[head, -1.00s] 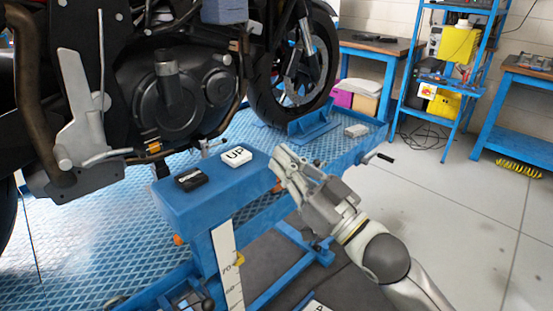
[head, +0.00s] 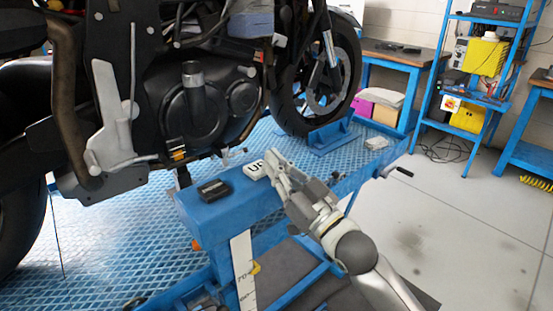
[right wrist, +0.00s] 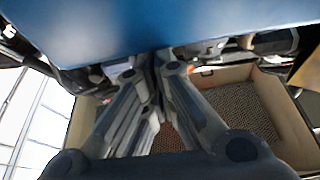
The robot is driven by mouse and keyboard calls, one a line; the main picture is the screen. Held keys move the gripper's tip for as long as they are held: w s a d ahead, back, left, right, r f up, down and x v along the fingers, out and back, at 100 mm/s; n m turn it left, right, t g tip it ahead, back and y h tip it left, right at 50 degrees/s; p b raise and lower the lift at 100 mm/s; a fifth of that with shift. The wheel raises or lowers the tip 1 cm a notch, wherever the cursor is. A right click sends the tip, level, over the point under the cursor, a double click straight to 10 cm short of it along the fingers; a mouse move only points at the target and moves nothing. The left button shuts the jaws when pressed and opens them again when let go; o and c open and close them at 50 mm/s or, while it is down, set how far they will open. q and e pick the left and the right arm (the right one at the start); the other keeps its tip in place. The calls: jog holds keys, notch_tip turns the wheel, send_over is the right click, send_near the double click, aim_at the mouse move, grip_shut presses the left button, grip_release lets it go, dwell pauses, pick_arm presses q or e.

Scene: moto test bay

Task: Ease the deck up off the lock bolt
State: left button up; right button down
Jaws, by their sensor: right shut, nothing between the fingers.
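The deck (head: 100,235) is a blue checker-plate lift platform under a motorcycle. A blue box beam (head: 215,218) along its near side carries a white button marked UP (head: 252,171) and a black button (head: 213,190). My right gripper (head: 272,165) is shut and empty, its fingertips at the right side of the UP button and partly covering it. I cannot tell if they touch. In the right wrist view the closed fingers (right wrist: 158,62) reach up to a blue surface. I cannot make out the lock bolt. My left gripper is not in view.
The motorcycle (head: 185,100) stands close behind the buttons. A crank handle (head: 400,171) sticks out at the beam's far end. The floor (head: 450,220) at right is clear.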

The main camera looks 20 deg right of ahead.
notch_tip(320, 180, down, 2)
jog(key=shift+b, duration=0.35)
jog(key=shift+a+f, duration=0.1)
jog(key=shift+f, duration=0.2)
jog(key=shift+s+f, duration=0.1)
jog(key=shift+f, duration=0.15)
jog(key=shift+s, duration=0.1)
dwell(3.4)
jog(key=shift+s+f, duration=0.1)
jog(key=shift+s, duration=0.05)
jog(key=s+d, duration=0.2)
jog(key=s, duration=0.5)
jog(key=shift+d+f, duration=0.3)
jog(key=shift+d, duration=0.1)
